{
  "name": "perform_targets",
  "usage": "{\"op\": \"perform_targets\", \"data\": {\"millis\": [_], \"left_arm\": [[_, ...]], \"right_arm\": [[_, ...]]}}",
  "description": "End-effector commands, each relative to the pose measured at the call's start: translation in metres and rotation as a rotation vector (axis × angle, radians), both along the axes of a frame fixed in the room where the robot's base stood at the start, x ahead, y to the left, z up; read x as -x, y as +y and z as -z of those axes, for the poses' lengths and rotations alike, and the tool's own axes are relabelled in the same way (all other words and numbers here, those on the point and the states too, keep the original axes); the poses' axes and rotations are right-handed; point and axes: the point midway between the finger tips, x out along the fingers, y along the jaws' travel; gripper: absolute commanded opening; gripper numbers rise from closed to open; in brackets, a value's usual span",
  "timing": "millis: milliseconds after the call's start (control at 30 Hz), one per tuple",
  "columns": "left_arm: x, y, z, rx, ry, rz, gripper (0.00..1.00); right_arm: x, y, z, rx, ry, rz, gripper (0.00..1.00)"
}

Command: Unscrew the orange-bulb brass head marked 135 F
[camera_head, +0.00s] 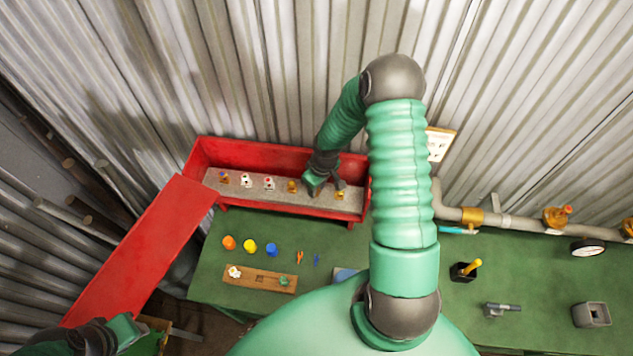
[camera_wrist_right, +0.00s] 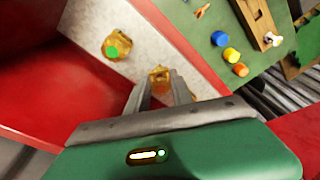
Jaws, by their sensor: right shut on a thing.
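Several sprinkler heads stand along a grey ledge (camera_head: 236,193) in a red cabinet (camera_head: 250,150). My right gripper (camera_head: 338,185) is at the right part of this row. In the right wrist view its two fingers (camera_wrist_right: 162,92) are closed on a brass head (camera_wrist_right: 159,74) with an amber-orange tone, its lower part hidden by the fingers. No 135 F marking is readable. A brass head with a green bulb (camera_wrist_right: 117,46) stands beside it, apart from the fingers; another brass head (camera_head: 292,186) stands left of my gripper. My left gripper (camera_head: 122,332) shows partly at the lower left, its fingers unclear.
The cabinet's red door (camera_head: 140,255) hangs open at left. On the green bench (camera_head: 215,265) lie orange (camera_head: 229,242), yellow (camera_head: 250,245) and blue (camera_head: 271,249) caps and a wooden board (camera_head: 245,281).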

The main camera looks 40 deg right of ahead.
Motion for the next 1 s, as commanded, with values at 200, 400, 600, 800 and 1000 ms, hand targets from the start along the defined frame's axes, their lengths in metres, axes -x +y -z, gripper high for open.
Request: {"op": "perform_targets", "data": {"millis": [200, 400, 600, 800, 1000], "left_arm": [[0.000, 0.000, -0.001, 0.000, 0.000, 0.000, 0.36], [0.000, 0.000, -0.013, 0.000, 0.001, 0.000, 0.36], [0.000, 0.000, -0.039, 0.000, 0.000, 0.000, 0.36], [0.000, 0.000, -0.043, 0.000, 0.000, 0.000, 0.36], [0.000, 0.000, -0.042, 0.000, 0.000, 0.000, 0.36]], "right_arm": [[-0.005, -0.005, -0.002, 0.010, -0.014, -0.019, 0.00], [-0.005, -0.005, -0.007, 0.006, -0.014, -0.092, 0.00], [-0.005, -0.006, -0.009, 0.006, -0.013, -0.371, 0.00], [-0.006, -0.007, -0.004, 0.010, -0.013, -0.520, 0.00], [-0.006, -0.007, -0.003, 0.012, -0.013, -0.519, 0.33]]}}
